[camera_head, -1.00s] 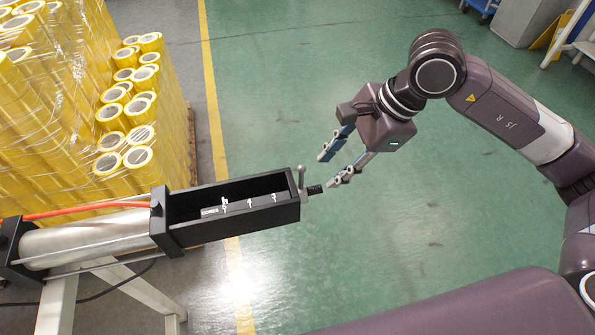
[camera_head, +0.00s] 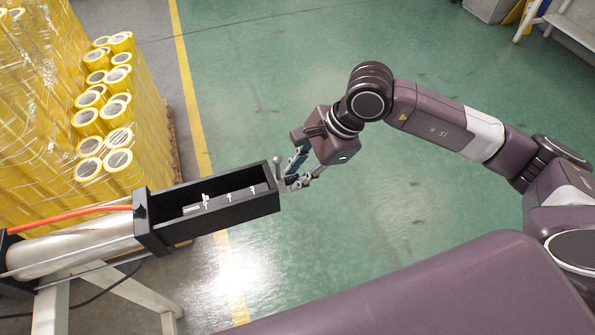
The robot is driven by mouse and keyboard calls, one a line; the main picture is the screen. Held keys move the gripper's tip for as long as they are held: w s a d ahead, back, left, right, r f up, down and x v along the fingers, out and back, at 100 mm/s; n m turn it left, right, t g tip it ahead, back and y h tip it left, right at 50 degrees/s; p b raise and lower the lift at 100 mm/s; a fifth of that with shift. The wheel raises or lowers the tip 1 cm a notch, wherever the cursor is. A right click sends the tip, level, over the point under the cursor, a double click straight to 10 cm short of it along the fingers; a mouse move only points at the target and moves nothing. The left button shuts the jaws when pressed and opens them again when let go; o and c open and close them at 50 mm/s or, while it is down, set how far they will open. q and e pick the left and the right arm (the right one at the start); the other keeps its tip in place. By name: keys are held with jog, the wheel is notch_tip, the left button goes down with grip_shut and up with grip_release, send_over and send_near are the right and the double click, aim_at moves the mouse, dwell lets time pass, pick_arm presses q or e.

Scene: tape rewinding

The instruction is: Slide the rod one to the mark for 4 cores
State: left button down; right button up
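A black open-topped box (camera_head: 235,214) at the end of a metal cylinder carries a scale strip (camera_head: 220,201) with white marks, a mark for 4 cores among them. At its right end stands a small pin with a round top (camera_head: 277,162). The dark rod end sticks out beside it, mostly hidden by a finger. My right gripper (camera_head: 298,171) is at this end of the box. Its two fingers are apart, one behind the rod end and one over or beside it. I cannot tell whether they touch it. My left gripper is out of view.
A metal cylinder (camera_head: 75,247) on a pale stand lies left of the box, with an orange hose (camera_head: 70,217) along it. A pallet of wrapped yellow tape rolls (camera_head: 118,160) stands behind at the left.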

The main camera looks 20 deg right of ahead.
grip_shut()
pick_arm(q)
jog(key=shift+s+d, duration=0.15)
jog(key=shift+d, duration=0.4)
